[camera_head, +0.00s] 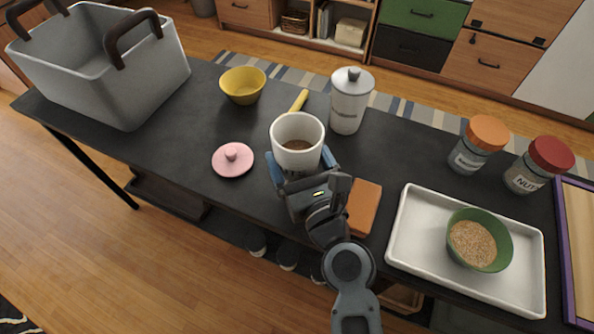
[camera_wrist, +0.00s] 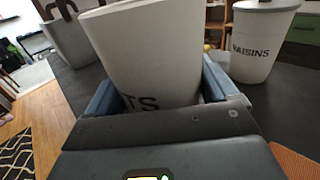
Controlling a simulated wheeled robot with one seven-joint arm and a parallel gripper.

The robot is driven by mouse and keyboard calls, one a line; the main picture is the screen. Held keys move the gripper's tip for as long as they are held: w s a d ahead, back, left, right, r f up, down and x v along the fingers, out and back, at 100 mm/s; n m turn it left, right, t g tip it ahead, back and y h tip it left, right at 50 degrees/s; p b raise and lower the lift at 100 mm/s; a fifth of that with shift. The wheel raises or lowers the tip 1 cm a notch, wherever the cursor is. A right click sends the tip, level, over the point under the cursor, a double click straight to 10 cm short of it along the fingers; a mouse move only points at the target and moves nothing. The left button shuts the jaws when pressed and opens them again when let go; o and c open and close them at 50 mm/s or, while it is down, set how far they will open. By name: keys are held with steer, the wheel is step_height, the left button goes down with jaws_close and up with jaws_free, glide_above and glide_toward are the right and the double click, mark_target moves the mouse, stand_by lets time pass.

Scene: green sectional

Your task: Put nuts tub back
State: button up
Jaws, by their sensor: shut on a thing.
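A white open tub (camera_head: 297,157) with brown contents is between the fingers of my gripper (camera_head: 303,170), which is shut on it. In the wrist view the tub (camera_wrist: 150,50) looks upright or nearly so, and only the letters "TS" show of its label. I cannot tell if its base touches the table. A pink round lid with a knob (camera_head: 232,160) lies on the table to its left. A red-lidded glass jar (camera_head: 527,178) at the far right bears a label that seems to start with "NUT".
A white lidded canister (camera_head: 349,105), labelled RAISINS in the wrist view (camera_wrist: 262,45), stands close behind right. A yellow bowl (camera_head: 243,86), grey basket (camera_head: 110,85), orange-lidded jar (camera_head: 467,158), orange block (camera_head: 364,206) and white tray (camera_head: 408,245) with a green bowl (camera_head: 480,262) share the dark table (camera_head: 165,140).

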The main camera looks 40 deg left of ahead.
steer(key=shift+a+f+b, duration=0.1)
steer(key=shift+f+b, duration=1.25)
steer(key=shift+f, duration=0.65)
steer(key=shift+f, duration=0.1)
steer(key=shift+f, duration=0.15)
steer(key=o, duration=1.1)
steer(key=shift+r, duration=0.25)
steer(key=v, duration=1.2)
steer(key=shift+f+b, duration=0.1)
steer(key=shift+b, duration=0.2)
